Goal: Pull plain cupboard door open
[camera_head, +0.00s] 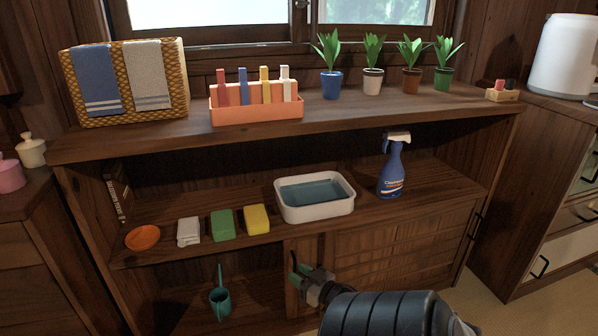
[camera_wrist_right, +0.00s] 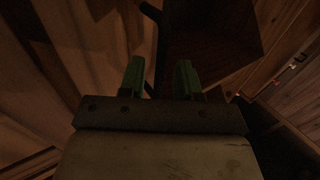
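The wooden cupboard (camera_head: 160,258) stands ahead below the window. Its lower left bay is open and shows a green dipper-like thing (camera_head: 220,302) inside. A narrow plain wood panel (camera_head: 302,246) shows near the middle; I cannot tell whether it is the plain door's face or a fixed part. My right gripper (camera_head: 299,270) is in front of this panel. In the right wrist view its two green fingers (camera_wrist_right: 161,78) are apart. A dark bar (camera_wrist_right: 151,12) lies beyond them; I cannot tell whether it is a handle. My left gripper is not in view.
A latticed door (camera_head: 395,250) with a dark handle (camera_head: 475,226) closes the lower right bay. The shelf above holds a white basin (camera_head: 315,210), a spray bottle (camera_head: 392,170), sponges (camera_head: 256,219) and an orange dish (camera_head: 142,237). Drawers (camera_head: 560,250) stand at right.

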